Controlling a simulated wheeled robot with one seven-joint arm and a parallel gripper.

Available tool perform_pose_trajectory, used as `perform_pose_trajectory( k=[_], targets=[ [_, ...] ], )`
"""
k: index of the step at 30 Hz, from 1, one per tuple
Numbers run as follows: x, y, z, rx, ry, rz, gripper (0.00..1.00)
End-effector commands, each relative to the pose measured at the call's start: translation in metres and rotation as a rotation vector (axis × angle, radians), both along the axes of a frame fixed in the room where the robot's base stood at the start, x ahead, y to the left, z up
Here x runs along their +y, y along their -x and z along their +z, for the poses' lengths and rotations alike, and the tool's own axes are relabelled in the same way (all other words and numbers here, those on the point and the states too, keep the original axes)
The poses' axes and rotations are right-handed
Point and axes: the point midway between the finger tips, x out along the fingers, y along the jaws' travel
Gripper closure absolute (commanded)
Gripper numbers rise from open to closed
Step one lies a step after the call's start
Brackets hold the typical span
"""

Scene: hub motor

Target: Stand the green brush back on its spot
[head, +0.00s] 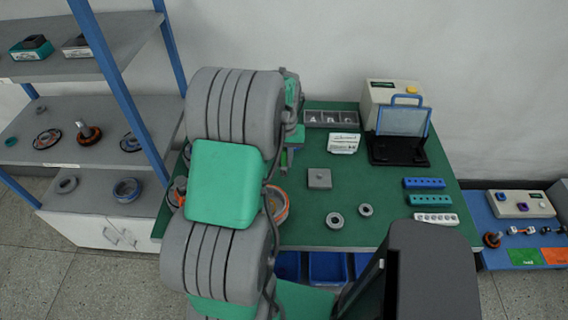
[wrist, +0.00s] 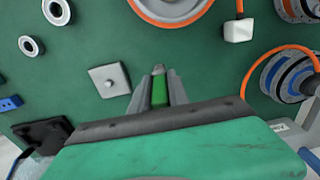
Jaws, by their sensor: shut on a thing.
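My gripper (wrist: 159,88) is shut on the green brush (wrist: 159,95) in the wrist view. Only a narrow green part with a grey tip shows between the fingers. In the head view my arm hides most of the gripper, and a small green piece (head: 284,158) shows beside it. A grey square plate with a small round knob (wrist: 109,81) lies on the green bench to the left of the gripper in the wrist view. It also shows in the head view (head: 319,178), right of my arm. No marked spot for the brush can be made out.
The green bench top (head: 385,205) is clear around two grey rings (head: 334,220). A black stand with a clear panel (head: 400,140), a segmented grey tray (head: 332,118) and slotted blocks (head: 430,200) stand on it. In the wrist view, an orange cable (wrist: 270,55) runs near wound motor parts (wrist: 290,77).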

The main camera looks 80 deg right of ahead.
Motion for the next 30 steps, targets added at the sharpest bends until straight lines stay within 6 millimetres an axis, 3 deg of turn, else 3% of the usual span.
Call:
perform_pose_trajectory(
  k=[5,10,20,21,28,30],
  targets=[
    [-0.010,-0.001,-0.013,0.000,-0.002,0.000,1.00],
    [-0.009,-0.001,-0.038,0.000,-0.002,0.000,1.00],
    [-0.010,-0.001,-0.047,0.000,0.000,0.000,1.00],
    [-0.010,-0.001,-0.046,0.000,0.000,0.000,0.77],
    [-0.010,-0.001,-0.045,0.000,0.000,0.000,0.58],
    [-0.010,-0.001,-0.045,0.000,0.000,0.000,0.57]
  ],
)
